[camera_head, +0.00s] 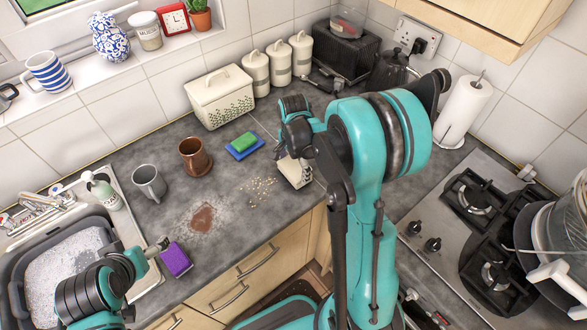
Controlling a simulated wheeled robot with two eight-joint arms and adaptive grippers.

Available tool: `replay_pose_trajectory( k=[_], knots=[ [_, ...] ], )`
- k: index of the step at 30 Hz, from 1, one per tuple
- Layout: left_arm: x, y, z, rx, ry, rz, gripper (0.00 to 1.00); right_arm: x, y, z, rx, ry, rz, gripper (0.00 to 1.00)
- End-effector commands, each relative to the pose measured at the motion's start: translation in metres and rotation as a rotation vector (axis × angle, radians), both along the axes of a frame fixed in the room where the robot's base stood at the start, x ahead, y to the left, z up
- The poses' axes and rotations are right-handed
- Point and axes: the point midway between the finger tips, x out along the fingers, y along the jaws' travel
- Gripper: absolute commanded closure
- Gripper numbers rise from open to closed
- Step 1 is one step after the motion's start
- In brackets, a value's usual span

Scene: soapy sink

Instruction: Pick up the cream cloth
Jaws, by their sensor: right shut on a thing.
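The cream cloth (293,174) is at the counter's front edge, right of the crumbs, partly hidden by my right gripper. My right gripper (291,153) points down over it and is shut on it; the fingertips are mostly hidden behind my own wrist. I cannot tell whether the cloth is lifted off the counter. My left gripper (157,247) is at the lower left, between the sink and a purple sponge (176,260). Whether its fingers are open or shut is unclear.
A green sponge (243,141) lies on a blue cloth (245,150). A brown mug (194,157) and a grey mug (149,183) stand to its left. Crumbs (262,187) and a brown spill (203,217) mark the counter. The soapy basin (23,272) is lower left, the hob (448,262) right.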

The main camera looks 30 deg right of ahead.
Motion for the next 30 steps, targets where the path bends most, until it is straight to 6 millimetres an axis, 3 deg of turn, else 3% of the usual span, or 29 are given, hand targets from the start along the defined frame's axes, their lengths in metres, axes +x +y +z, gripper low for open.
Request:
replay_pose_trajectory(
  k=[5,15,22,30],
  knots=[
    [0.000,0.000,0.012,0.000,0.000,0.000,0.13,-0.004,-0.002,0.034,0.000,0.000,-0.002,0.33],
    [0.000,0.000,0.026,0.000,0.000,0.000,0.13,-0.065,-0.038,0.073,0.000,0.000,-0.004,0.33],
    [0.000,0.000,0.032,0.000,0.000,0.000,0.13,-0.091,-0.053,0.091,0.000,0.000,-0.002,0.33],
    [0.000,0.000,0.034,0.000,0.000,0.000,0.13,-0.101,-0.059,0.097,0.000,0.000,0.000,0.33]
  ],
)
